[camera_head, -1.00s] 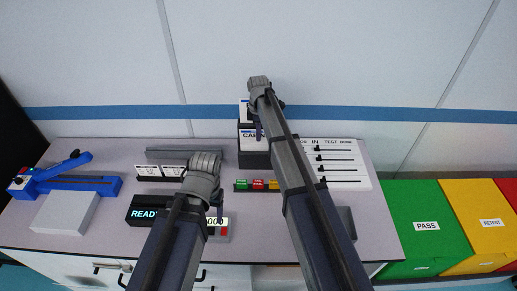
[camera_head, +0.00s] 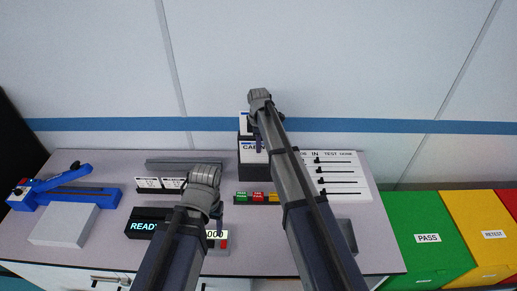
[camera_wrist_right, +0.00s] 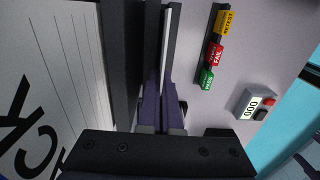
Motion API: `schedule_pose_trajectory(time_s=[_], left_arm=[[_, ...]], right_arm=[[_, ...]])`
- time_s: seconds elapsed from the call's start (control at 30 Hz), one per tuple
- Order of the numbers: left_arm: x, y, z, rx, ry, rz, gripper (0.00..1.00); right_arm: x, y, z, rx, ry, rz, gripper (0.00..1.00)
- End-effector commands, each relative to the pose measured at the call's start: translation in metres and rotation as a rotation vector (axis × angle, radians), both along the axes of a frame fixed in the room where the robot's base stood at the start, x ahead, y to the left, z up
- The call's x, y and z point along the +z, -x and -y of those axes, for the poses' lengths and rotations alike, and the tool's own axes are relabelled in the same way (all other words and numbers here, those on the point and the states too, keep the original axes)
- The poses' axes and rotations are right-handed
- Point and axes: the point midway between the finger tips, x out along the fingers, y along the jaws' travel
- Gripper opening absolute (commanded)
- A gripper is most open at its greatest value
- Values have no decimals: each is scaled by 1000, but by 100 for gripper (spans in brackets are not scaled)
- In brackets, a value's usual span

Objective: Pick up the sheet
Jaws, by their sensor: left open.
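A dark upright holder (camera_head: 252,173) with a "CAB…" label stands at the back middle of the bench. A white sheet with a blue stripe (camera_head: 245,147) shows in it, partly hidden by my right arm. My right gripper (camera_head: 257,146) points down at the holder. In the right wrist view its two dark fingers (camera_wrist_right: 166,95) are close together, with a thin white edge (camera_wrist_right: 168,45) in line between them; whether they grip it is unclear. A white lined surface with large black letters (camera_wrist_right: 60,70) fills the left there. My left gripper (camera_head: 215,214) is open and empty above the display unit.
A slider board (camera_head: 345,180) lies right of the holder. Small coloured labels (camera_head: 257,196) lie in front of it. A READY display (camera_head: 143,226), blue lever device (camera_head: 75,190) and grey block (camera_head: 64,224) are left. Green (camera_head: 425,240) and yellow (camera_head: 490,240) bins stand right.

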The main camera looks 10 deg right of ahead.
Motion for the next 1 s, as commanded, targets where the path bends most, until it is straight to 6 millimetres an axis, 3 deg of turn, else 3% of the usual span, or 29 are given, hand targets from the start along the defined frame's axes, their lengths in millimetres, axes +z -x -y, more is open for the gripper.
schedule_pose_trajectory(time_s=[0.37, 1.0], left_arm=[[28, 0, 0, -1, 0, 0, 66], [108, 0, 0, 11, 2, 1, 66]], right_arm=[[28, 0, 0, 0, 0, 0, 0], [108, 0, 0, 0, 0, 0, 0]])
